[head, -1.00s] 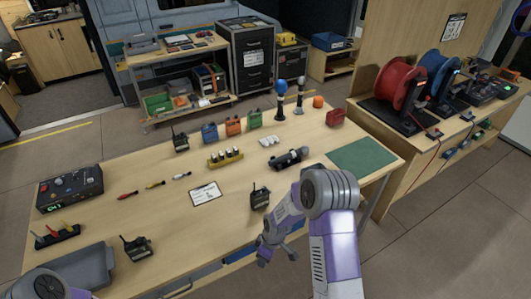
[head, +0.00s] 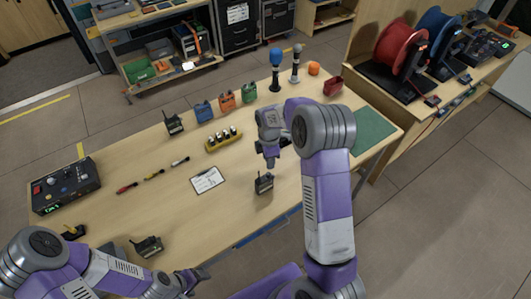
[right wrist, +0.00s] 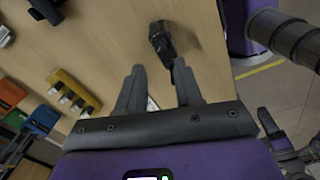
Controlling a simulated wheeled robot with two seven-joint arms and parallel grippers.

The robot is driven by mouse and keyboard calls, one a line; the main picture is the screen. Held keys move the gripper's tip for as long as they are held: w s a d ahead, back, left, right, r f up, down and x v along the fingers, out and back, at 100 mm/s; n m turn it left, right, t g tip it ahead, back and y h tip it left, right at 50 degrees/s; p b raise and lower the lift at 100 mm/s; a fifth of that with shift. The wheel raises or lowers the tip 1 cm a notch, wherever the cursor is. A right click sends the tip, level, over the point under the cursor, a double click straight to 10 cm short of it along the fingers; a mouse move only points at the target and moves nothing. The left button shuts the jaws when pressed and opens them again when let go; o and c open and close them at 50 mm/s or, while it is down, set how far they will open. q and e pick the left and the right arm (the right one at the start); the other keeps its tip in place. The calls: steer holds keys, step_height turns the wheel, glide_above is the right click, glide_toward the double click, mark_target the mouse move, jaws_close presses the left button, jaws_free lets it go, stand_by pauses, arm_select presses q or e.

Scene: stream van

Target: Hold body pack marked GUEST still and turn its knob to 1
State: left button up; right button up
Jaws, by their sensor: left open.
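Three black body packs with short aerials show in the head view: one near the table's front middle (head: 264,184), one at the front left (head: 147,246) and one at the back left (head: 173,124). Their labels are too small to read, so I cannot tell which is GUEST. My right gripper (head: 270,162) is just above the front-middle pack, pointing down. In the right wrist view the right gripper (right wrist: 158,68) is open and empty, with a body pack (right wrist: 161,40) just past its fingertips. My left gripper (head: 196,279) is open, low at the table's front edge, right of the front-left pack.
A clipboard (head: 207,180) lies left of the front-middle pack. A yellow holder (head: 223,141) and coloured pouches (head: 227,103) stand behind. Microphones (head: 276,72) stand at the back. A control box (head: 65,187) is at the left. Bare table surrounds the front-middle pack.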

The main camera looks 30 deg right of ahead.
step_height(320, 180, down, 6)
steer(key=n+b, duration=0.3)
steer(key=shift+r, duration=0.2)
steer(key=shift+r+n, duration=0.2)
steer(key=shift+n, duration=0.6)
steer(key=n, duration=0.2)
steer(key=shift+n, duration=0.4)
steer(key=shift+r+m+p, duration=0.8)
steer(key=shift+r, duration=0.15)
steer(key=shift+r+m+p, duration=0.6)
steer(key=shift+r+m, duration=0.45)
steer(key=shift+m, duration=0.15)
